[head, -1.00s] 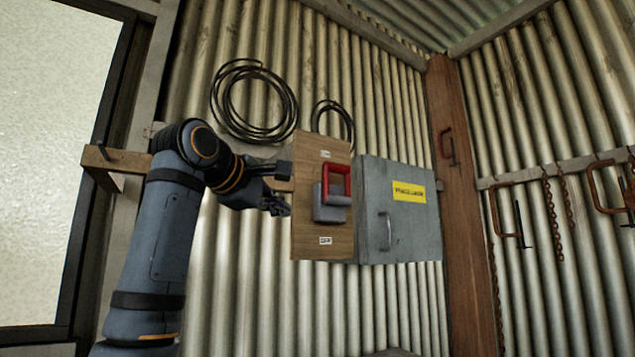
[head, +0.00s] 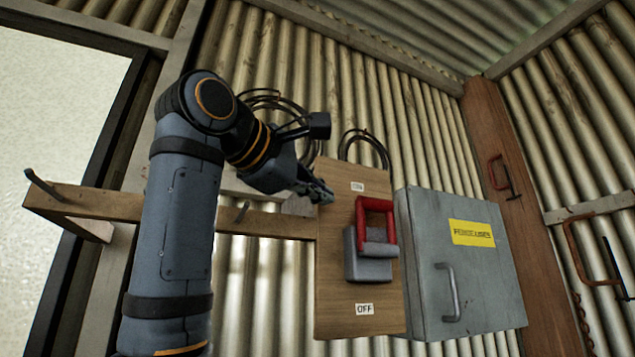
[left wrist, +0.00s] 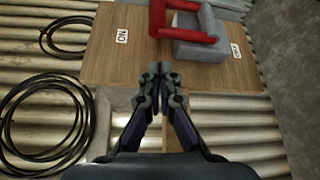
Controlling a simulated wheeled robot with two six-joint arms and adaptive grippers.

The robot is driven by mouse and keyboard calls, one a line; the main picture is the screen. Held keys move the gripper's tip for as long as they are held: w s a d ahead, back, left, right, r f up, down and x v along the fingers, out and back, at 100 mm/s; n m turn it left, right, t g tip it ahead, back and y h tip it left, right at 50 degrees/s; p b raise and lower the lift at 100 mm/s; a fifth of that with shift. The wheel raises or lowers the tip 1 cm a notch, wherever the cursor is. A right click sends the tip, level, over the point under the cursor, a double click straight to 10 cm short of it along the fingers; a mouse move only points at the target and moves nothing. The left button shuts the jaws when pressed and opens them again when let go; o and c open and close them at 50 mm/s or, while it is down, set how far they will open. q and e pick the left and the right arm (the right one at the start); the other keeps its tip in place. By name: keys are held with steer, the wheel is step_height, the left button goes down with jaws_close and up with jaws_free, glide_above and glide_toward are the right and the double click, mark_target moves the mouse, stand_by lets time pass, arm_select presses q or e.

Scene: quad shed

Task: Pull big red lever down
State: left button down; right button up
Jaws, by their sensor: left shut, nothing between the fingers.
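The big red lever (head: 377,222) is a red U-shaped handle on a grey switch box (head: 368,258), fixed to a wooden board (head: 334,290) on the wall. The board has an ON label above and an OFF label (head: 365,309) below. The lever's bar also shows at the top of the left wrist view (left wrist: 186,34). My left gripper (head: 328,195) is shut and empty, at the board's upper left edge, left of the lever and apart from it. Its closed fingertips show in the left wrist view (left wrist: 159,72). My right gripper is not in view.
A grey metal cabinet (head: 420,290) with a yellow label and a handle stands right of the board. A wooden rail (head: 110,203) with hooks runs left of it. Black cable coils (left wrist: 45,118) hang behind my left gripper. Clamps hang on the right wall.

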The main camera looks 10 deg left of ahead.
arm_select(q)
steer(key=x, duration=0.1)
steer(key=p+x, duration=0.1)
steer(key=x, duration=0.1)
steer(key=p+x, duration=0.1)
steer(key=x, duration=0.1)
steer(key=shift+s+d+r, duration=0.1)
steer(key=shift+d+r, duration=0.05)
steer(key=shift+r, duration=0.05)
steer(key=shift+w+d, duration=0.2)
steer(key=shift+w, duration=0.1)
steer(key=shift+w+d+f, duration=0.1)
steer(key=shift+w+f, duration=0.1)
steer(key=shift+w, duration=0.25)
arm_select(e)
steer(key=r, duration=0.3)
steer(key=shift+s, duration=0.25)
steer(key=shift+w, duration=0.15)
